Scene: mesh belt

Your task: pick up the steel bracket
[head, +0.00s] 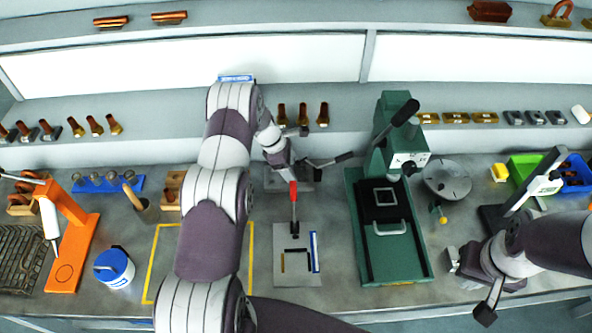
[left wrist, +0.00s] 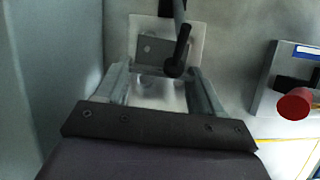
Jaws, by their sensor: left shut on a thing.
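The steel bracket (left wrist: 157,93) is a grey metal piece with round holes, low in the left wrist view. My left gripper (left wrist: 160,80) has one finger on each side of it and is shut on it. The bracket is at a pale base plate (left wrist: 198,42) with a black-handled lever (left wrist: 182,48) just beyond it; I cannot tell whether it touches the plate. In the head view my left gripper (head: 284,164) reaches down beside this fixture, and the bracket is too small to make out. My right gripper (head: 462,263) is at the right; its jaw opening is unclear.
A grey plate with a red-handled tool (head: 293,192) stands in front of the fixture. A green press (head: 400,240) is to its right. An orange stand (head: 75,255) and a blue-white pot (head: 114,268) are left. Small parts line the shelf behind.

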